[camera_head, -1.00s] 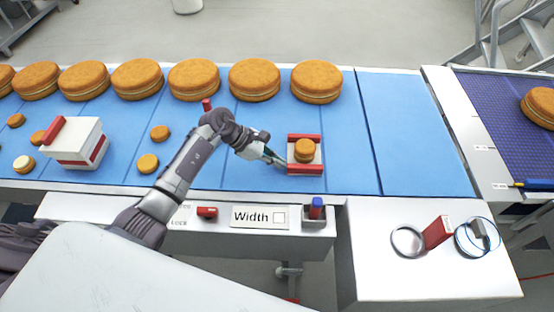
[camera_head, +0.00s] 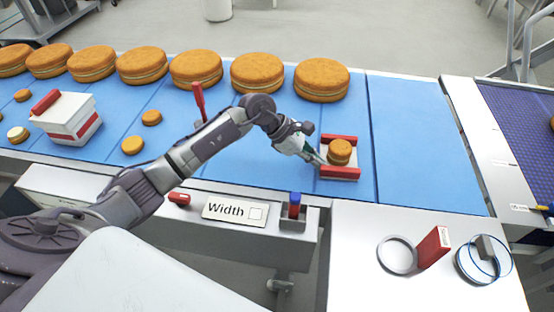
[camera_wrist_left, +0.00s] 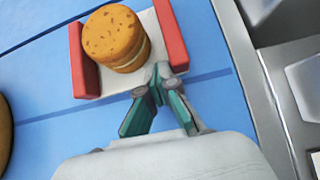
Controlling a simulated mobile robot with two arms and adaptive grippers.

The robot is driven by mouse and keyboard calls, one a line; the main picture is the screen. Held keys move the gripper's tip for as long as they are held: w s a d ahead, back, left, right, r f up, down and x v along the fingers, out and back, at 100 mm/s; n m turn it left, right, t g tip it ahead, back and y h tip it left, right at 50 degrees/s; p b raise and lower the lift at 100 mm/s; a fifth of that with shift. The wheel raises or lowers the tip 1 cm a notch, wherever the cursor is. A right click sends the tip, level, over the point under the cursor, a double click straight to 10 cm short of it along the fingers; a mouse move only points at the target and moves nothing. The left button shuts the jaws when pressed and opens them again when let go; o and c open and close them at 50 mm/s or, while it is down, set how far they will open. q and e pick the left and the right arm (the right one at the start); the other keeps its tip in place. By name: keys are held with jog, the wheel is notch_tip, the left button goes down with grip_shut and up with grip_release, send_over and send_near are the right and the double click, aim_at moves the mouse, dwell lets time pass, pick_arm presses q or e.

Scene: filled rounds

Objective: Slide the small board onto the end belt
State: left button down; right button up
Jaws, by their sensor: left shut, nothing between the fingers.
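The small board (camera_head: 325,168) is a white plate with a red rail on its near and far sides, lying flat on the blue belt. A small brown filled round (camera_head: 339,151) stands upright on it; the wrist view shows the round (camera_wrist_left: 115,38) between the rails. The board's right edge is just short of the seam before the last blue belt section (camera_head: 420,140), which is bare. My left gripper (camera_head: 318,160) is shut and empty at the board's left edge. In the wrist view its fingertips (camera_wrist_left: 160,78) appear to touch that edge. My right gripper is not in view.
Large rounds (camera_head: 257,73) line the belt's far side. A white box with red trim (camera_head: 68,118) and several small rounds are at left. A red lever (camera_head: 199,103) stands behind my arm. A purple belt (camera_head: 520,120) lies beyond a metal frame at right.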

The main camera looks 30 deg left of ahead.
aim_at(350, 168)
pick_arm(q)
jog(key=d+b, duration=0.1)
jog(key=d, duration=0.1)
jog(key=w+d+b, duration=0.1)
jog(key=d, duration=0.2)
jog(key=w+d+f+b, duration=0.1)
jog(key=d+b, duration=0.1)
jog(key=d, duration=0.1)
jog(key=shift+w+d, duration=0.1)
jog(key=shift+d, duration=0.1)
jog(key=w+d+b, duration=0.1)
jog(key=d+b, duration=0.1)
jog(key=d, duration=0.2)
jog(key=w+d+b, duration=0.1)
jog(key=d+b, duration=0.1)
jog(key=d, duration=0.2)
jog(key=w+d+b, duration=0.1)
jog(key=d+b, duration=0.1)
jog(key=d, duration=0.2)
jog(key=shift+w+d+r, duration=0.1)
jog(key=shift+w, duration=0.3)
jog(key=shift+d+r, duration=0.2)
jog(key=shift+d, duration=0.05)
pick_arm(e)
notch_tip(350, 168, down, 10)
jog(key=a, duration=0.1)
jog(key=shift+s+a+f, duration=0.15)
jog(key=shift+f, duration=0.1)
pick_arm(q)
jog(key=shift+w+a, duration=0.1)
